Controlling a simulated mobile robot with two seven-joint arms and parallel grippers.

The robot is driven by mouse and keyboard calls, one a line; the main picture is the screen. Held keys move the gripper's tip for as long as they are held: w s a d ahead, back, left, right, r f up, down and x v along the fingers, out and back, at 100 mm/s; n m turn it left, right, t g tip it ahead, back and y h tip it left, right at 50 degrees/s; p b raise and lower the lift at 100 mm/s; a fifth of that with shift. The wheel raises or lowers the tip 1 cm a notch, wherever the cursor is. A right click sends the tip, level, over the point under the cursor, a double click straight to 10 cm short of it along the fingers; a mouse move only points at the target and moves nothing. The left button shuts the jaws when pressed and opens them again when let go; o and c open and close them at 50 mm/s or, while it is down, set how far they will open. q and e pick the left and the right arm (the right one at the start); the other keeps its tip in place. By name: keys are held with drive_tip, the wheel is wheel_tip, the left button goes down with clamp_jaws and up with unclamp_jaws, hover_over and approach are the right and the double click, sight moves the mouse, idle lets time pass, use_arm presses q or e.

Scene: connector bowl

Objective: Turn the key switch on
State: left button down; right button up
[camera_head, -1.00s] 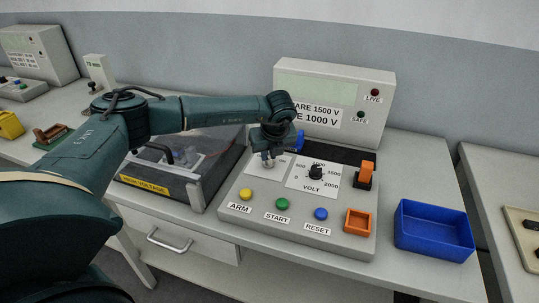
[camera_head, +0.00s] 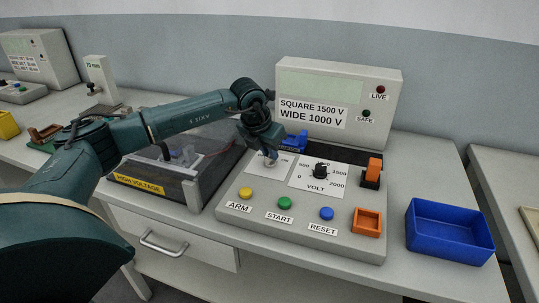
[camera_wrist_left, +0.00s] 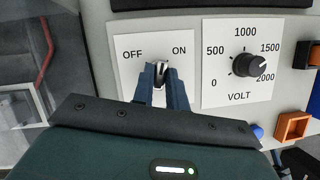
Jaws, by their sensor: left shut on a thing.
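The key switch has a small silver key (camera_wrist_left: 160,70) on a white plate (camera_wrist_left: 128,45) marked OFF at left and ON at right. In the wrist view the key points up between the two words; its exact angle is hard to tell. My left gripper (camera_wrist_left: 161,85) is shut on the key, one finger on each side. In the head view the left gripper (camera_head: 268,156) comes down onto the key plate (camera_head: 259,168) at the left of the grey control panel (camera_head: 232,222), hiding part of it. My right gripper is not in view.
Right of the key plate is a black VOLT dial (camera_head: 320,171). Yellow (camera_head: 246,194), green (camera_head: 285,203) and blue (camera_head: 326,213) buttons line the front. An orange switch (camera_head: 374,169) and orange socket (camera_head: 367,221) are at right. A blue tray (camera_head: 448,232) lies beyond; a clear-lidded box (camera_head: 185,165) is left.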

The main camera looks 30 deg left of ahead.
use_arm(q)
drive_tip(key=m+h, duration=0.1)
drive_tip(key=m, duration=0.1)
drive_tip(key=m+h, duration=0.1)
drive_tip(key=m, duration=0.2)
drive_tip(key=shift+a+m+g, duration=0.2)
drive_tip(key=shift+m+g, duration=0.1)
drive_tip(key=shift+g, duration=0.1)
idle(0.4)
drive_tip(key=c, duration=1.4)
unclamp_jaws()
drive_tip(key=v, duration=1.3)
drive_tip(key=shift+b, duration=0.45)
drive_tip(key=shift+a, duration=0.15)
